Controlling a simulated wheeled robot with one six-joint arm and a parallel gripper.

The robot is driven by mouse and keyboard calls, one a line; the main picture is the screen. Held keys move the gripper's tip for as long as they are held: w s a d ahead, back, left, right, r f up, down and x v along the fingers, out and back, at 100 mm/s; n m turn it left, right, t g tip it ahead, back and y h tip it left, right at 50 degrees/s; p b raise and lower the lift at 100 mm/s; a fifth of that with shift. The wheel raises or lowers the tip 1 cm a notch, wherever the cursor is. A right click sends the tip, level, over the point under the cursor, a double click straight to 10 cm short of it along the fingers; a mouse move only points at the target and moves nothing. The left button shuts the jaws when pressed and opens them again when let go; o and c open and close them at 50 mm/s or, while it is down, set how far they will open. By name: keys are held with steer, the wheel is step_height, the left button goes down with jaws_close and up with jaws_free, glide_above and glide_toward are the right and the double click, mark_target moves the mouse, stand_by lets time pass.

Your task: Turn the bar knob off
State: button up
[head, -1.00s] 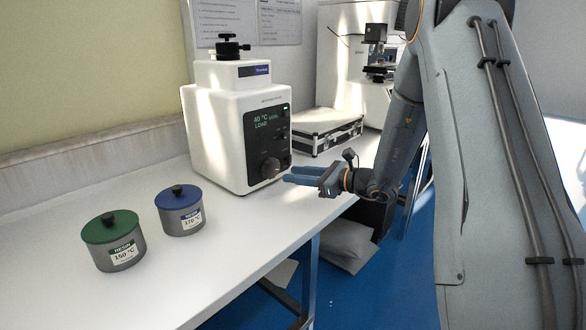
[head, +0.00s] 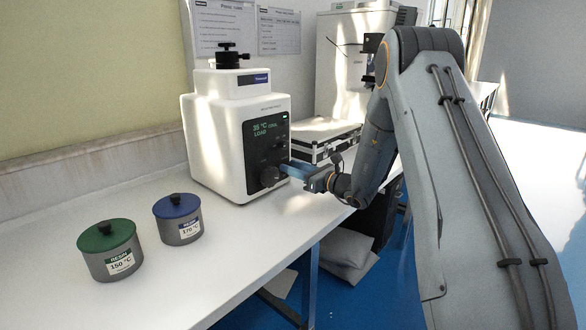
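The white press machine (head: 225,150) stands on the bench against the wall. Its dark front panel has a lit display (head: 263,129) that appears to read 35 °C with LOAD below. A dark round knob (head: 269,177) sits low on the panel, and the direction of its bar is too small to tell. My gripper (head: 288,168) reaches in from the right, its blue fingers pointing left at the knob. The fingertips are at or very close to the knob's right side; I cannot tell whether they touch it. The gap between the fingers is not clear.
A green-lidded pot (head: 109,252) marked 150 °C and a blue-lidded pot (head: 178,220) marked 170 °C stand on the white bench (head: 215,265) at front left. A silver-edged case (head: 323,140) and another instrument (head: 350,60) are behind my gripper.

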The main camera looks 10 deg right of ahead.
jaws_close()
steer(key=shift+n+b, duration=0.35)
steer(key=shift+n, duration=0.05)
steer(key=n+b, duration=0.1)
steer(key=n, duration=0.1)
steer(key=n+b, duration=0.1)
steer(key=b, duration=0.1)
steer(key=shift+a+f+n+b, duration=0.2)
steer(key=shift+n+b, duration=0.1)
steer(key=shift+n, duration=0.1)
steer(key=n+b, duration=0.3)
steer(key=b, duration=0.1)
steer(key=shift+s+a+f+n, duration=0.1)
steer(key=shift+n, duration=0.2)
steer(key=n+b, duration=0.1)
steer(key=b, duration=0.1)
steer(key=n+b, duration=0.2)
steer(key=b, duration=0.1)
steer(key=n+b, duration=0.2)
steer(key=shift+s+a+f, duration=0.1)
steer(key=shift+f, duration=0.15)
steer(key=n+b, duration=0.4)
steer(key=b, duration=0.3)
steer(key=shift+f, duration=0.1)
steer(key=shift+s+n+b, duration=0.1)
steer(key=shift+n+b, duration=0.4)
